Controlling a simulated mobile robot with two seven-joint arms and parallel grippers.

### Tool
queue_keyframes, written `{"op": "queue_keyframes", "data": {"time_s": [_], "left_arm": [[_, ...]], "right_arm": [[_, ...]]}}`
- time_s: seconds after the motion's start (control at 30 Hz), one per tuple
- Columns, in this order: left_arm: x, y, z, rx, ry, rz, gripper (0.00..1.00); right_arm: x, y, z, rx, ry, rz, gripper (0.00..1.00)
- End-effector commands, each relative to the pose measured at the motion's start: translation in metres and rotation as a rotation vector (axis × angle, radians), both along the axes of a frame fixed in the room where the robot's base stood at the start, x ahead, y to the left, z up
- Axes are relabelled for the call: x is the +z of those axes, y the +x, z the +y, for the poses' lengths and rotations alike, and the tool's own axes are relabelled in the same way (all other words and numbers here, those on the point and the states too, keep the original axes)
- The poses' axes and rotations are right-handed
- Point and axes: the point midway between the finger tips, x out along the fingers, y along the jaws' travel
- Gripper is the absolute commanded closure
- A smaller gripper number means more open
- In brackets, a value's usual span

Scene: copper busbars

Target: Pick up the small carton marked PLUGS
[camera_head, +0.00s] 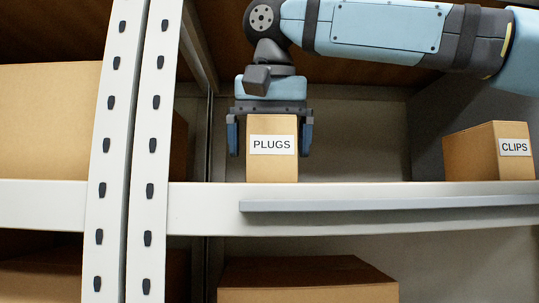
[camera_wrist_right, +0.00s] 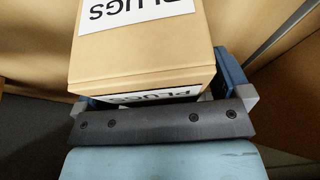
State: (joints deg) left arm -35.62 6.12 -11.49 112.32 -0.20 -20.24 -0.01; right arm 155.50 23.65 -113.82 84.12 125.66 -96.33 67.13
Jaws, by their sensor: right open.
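The small carton marked PLUGS (camera_head: 271,168) is a brown box with a white label, upright on the shelf in the head view. My right gripper (camera_head: 270,148) reaches down over it from above. Its two blue fingers stand on the left and right sides of the carton and are open. A small gap shows at the left finger; the right finger is very close to the carton, and I cannot tell if it touches. In the right wrist view the carton (camera_wrist_right: 140,70) fills the space between the fingers, with a label on two faces. My left gripper is in neither view.
A carton marked CLIPS (camera_head: 485,153) stands on the same shelf to the right, with free room between. A pale perforated upright (camera_head: 139,110) stands left of the PLUGS carton. A grey strip (camera_head: 390,203) runs along the shelf's front edge. Another box (camera_head: 305,280) sits below.

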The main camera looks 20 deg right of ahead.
Motion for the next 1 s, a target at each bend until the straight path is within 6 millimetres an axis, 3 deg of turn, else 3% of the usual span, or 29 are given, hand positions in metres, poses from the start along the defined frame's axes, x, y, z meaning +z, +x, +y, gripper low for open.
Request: {"op": "queue_keyframes", "data": {"time_s": [0.4,0.67,1.0], "left_arm": [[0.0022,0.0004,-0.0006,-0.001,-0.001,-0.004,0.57],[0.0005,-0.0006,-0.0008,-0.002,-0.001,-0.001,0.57],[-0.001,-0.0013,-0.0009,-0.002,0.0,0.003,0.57]], "right_arm": [[-0.0022,-0.0002,-0.0001,0.0,0.0,0.0,0.04],[-0.0022,-0.0002,-0.0001,0.0,0.0,0.0,0.62],[-0.0009,-0.0004,-0.0002,-0.001,0.0,-0.001,0.64]]}}
